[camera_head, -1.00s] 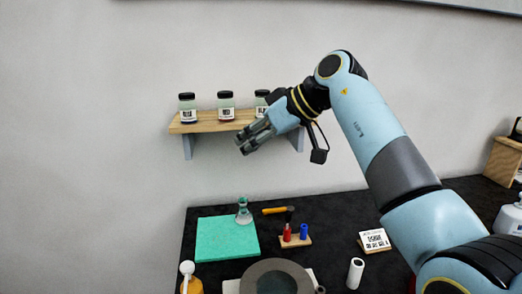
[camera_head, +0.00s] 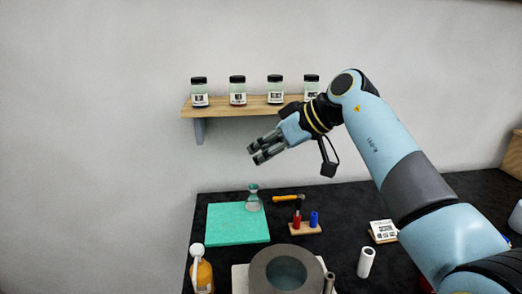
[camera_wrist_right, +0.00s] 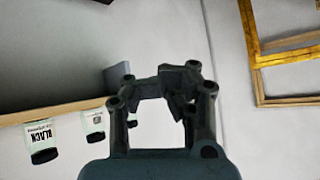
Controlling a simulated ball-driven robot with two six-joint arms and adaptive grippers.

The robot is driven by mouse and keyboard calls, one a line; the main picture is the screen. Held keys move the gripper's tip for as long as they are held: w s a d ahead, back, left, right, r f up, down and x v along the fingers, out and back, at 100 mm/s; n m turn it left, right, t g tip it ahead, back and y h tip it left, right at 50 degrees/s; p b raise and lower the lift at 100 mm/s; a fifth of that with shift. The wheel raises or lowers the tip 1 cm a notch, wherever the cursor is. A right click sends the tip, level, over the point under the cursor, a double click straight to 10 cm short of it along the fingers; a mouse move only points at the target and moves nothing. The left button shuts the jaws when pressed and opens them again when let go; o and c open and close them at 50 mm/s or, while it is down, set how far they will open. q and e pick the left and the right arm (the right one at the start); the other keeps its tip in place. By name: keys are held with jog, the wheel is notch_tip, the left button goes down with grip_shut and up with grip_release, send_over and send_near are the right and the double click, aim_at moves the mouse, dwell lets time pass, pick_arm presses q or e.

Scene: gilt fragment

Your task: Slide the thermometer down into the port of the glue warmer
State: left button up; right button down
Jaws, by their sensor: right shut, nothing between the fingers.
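The glue warmer appears to be the round grey pot (camera_head: 258,272) with a teal inside at the bottom of the head view, cut by the frame edge. A short upright tube (camera_head: 329,284) stands at its right side and may be its port. I cannot pick out the thermometer in either view. My right gripper (camera_head: 256,153) is shut and empty, in the air below the wall shelf and well above the table. The right wrist view shows its fingers (camera_wrist_right: 162,82) with nothing held. My left gripper is not in view.
A wall shelf (camera_head: 245,106) with several jars is close to the right gripper. On the black table are a green mat (camera_head: 235,226), a flask (camera_head: 253,203), a hammer (camera_head: 286,198), a red and blue pair on a wooden block (camera_head: 305,229), a white cylinder (camera_head: 366,262) and an orange bottle (camera_head: 202,277).

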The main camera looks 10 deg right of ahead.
jog(key=c, duration=2)
grip_release()
jog(key=o, duration=1)
jog(key=shift+c, duration=0.2)
jog(key=v, duration=1.2)
